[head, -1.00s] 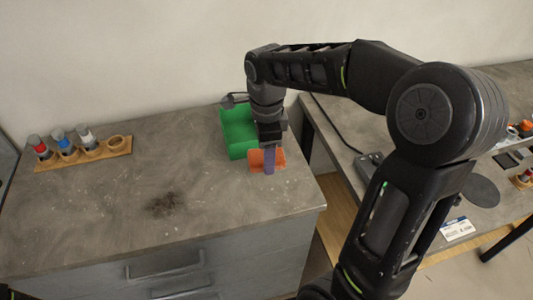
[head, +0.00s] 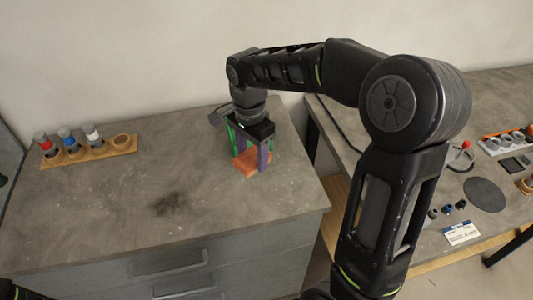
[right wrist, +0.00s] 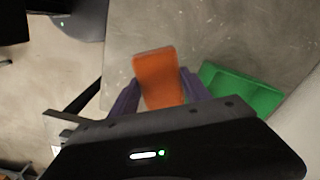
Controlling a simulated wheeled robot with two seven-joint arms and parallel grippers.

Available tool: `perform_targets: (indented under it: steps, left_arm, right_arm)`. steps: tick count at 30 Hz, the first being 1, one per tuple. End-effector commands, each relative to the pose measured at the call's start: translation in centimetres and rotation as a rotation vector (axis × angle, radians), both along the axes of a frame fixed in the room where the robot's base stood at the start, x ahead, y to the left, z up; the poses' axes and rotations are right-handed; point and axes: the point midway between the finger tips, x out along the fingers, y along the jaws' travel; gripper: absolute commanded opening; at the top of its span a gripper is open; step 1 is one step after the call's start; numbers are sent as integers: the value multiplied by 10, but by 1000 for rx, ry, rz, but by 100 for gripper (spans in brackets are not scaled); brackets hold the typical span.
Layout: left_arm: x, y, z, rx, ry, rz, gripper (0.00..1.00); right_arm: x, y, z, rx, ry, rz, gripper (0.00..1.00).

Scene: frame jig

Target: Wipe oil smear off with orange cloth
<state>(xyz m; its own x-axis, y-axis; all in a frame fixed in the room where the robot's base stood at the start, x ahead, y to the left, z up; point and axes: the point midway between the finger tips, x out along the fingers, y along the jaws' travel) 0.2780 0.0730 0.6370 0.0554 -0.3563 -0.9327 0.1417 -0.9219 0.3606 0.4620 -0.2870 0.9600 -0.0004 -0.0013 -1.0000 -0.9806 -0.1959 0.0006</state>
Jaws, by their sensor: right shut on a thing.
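The oil smear (head: 170,204) is a dark brown patch on the grey worktop (head: 110,225), left of my right gripper and apart from it. The orange cloth (head: 243,163) is between the purple fingers of my right gripper (head: 252,160), which is shut on it near the worktop's right side. I cannot tell whether the cloth touches the worktop. In the right wrist view the cloth (right wrist: 158,75) sticks out between the fingers (right wrist: 158,95). My left gripper is not in view.
A green bin (right wrist: 240,92) stands right beside my right gripper, mostly hidden behind it in the head view. A wooden rack (head: 95,155) with capped bottles stands at the back left. A second table (head: 400,225) with small parts is at the right. The worktop around the smear is clear.

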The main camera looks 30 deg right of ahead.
Motion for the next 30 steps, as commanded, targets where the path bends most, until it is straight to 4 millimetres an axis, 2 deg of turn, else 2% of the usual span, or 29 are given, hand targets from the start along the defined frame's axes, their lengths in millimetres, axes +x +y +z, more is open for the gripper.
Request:
perform_targets:
  steps: [6,9,13,18,30]
  left_arm:
    - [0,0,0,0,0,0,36]
    - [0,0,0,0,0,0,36]
    - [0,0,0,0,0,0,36]
    - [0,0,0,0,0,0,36]
    - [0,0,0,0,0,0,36]
  right_arm:
    - [37,43,-20,0,2,681,23]
    - [49,62,-29,1,2,962,23]
    - [60,79,-37,1,2,1223,23]
    - [65,88,-41,1,0,1367,23]
    - [65,89,-41,2,0,1376,23]
